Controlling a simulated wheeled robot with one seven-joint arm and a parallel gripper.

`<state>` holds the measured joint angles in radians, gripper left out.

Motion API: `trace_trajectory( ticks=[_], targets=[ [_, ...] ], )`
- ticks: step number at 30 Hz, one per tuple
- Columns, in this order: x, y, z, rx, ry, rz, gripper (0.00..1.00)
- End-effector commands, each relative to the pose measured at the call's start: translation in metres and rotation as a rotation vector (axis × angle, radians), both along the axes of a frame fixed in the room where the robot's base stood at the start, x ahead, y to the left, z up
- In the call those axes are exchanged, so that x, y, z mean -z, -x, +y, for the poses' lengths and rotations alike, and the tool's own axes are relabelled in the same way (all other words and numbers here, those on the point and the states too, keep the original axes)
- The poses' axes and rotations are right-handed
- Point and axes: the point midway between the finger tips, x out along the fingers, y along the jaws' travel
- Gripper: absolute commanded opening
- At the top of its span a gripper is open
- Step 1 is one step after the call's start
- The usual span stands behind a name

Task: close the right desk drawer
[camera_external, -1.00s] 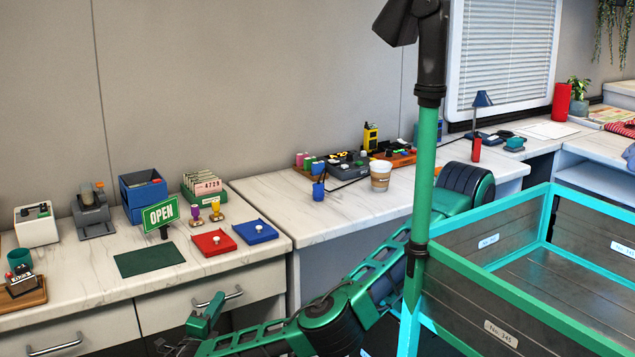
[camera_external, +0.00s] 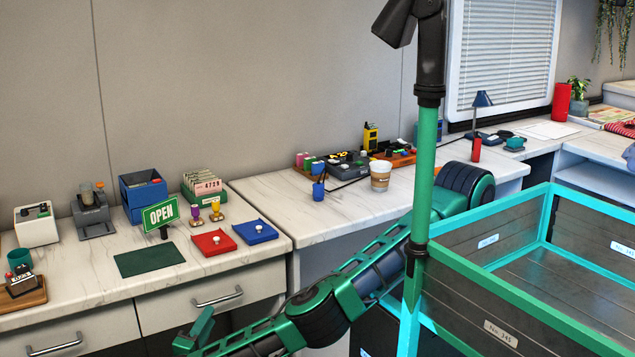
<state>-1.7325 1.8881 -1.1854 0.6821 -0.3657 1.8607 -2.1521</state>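The right desk drawer (camera_external: 165,309) has a pale front with a metal bar handle (camera_external: 217,298). It sits under the counter holding the green OPEN sign. Its front looks close to flush with the counter edge; I cannot tell whether a small gap is left. My gripper (camera_external: 187,345) is at the bottom edge of the view, low in front of this drawer and below its handle. Only its green upper part shows. The fingertips are cut off by the picture edge, so I cannot see whether they are open or touch anything.
A second drawer with a bar handle (camera_external: 55,345) is at the lower left. The countertop (camera_external: 95,262) carries a green mat (camera_external: 150,260), a red box (camera_external: 213,242) and a blue box (camera_external: 255,232). A turquoise-edged crate (camera_external: 500,285) stands at the right, beside my arm.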

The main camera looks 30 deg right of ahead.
Motion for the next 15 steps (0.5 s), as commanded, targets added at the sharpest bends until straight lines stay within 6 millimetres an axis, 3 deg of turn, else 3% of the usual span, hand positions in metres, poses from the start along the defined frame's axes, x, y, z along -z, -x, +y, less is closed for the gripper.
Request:
trace_trajectory(
  ticks=[6, 15],
  targets=[
    [0.002, 0.013, 0.017, -0.004, -0.001, -0.007, 0.28],
    [0.005, 0.025, 0.026, -0.001, -0.001, -0.001, 0.28]
  ],
)
